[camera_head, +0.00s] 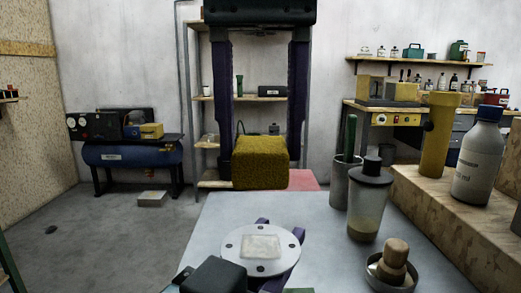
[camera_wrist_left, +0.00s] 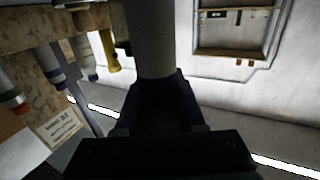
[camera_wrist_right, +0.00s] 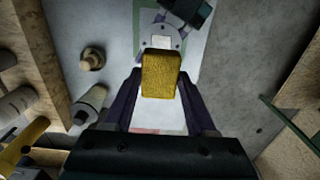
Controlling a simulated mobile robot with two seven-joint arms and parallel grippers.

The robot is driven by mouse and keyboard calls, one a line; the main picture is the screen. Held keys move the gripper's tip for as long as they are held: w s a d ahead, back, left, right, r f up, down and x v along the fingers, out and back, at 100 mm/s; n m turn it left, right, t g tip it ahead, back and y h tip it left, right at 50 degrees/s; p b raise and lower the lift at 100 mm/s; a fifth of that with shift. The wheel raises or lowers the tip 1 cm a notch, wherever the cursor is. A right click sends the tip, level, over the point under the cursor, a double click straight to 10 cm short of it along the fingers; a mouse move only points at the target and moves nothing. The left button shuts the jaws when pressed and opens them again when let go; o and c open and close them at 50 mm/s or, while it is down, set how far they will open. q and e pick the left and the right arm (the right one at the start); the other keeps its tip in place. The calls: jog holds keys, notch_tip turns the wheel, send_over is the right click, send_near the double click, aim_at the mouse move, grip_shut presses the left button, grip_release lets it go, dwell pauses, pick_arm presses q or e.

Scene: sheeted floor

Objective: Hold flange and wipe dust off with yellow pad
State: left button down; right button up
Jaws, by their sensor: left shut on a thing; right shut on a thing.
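The flange is a pale round disc (camera_head: 290,247) with dark bolt holes, face up at the bottom of the head view. A whitish square patch of dust (camera_head: 262,247) lies on its middle. My left gripper (camera_head: 270,252) is shut on the flange from below; its grey stem (camera_wrist_left: 152,40) stands between the fingers in the left wrist view. My right gripper (camera_head: 262,170) comes down from above, shut on the yellow pad (camera_head: 261,155). The pad is apart from the flange, beyond it in the head view. In the right wrist view the pad (camera_wrist_right: 160,75) overlaps the flange's near edge (camera_wrist_right: 175,42).
A grey table (camera_head: 320,230) lies under the flange. At right stand a cup with a green tool (camera_head: 345,185), a lidded jar (camera_head: 368,200), and a wooden-handled brush in a dish (camera_head: 393,265). A wooden step (camera_head: 440,215) carries a yellow tube (camera_head: 438,130) and a bottle (camera_head: 478,160).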

aim_at(261, 143)
jog(key=shift+r, duration=0.15)
jog(key=shift+r, duration=1.45)
pick_arm(q)
jog(key=shift+c, duration=2.2)
grip_release()
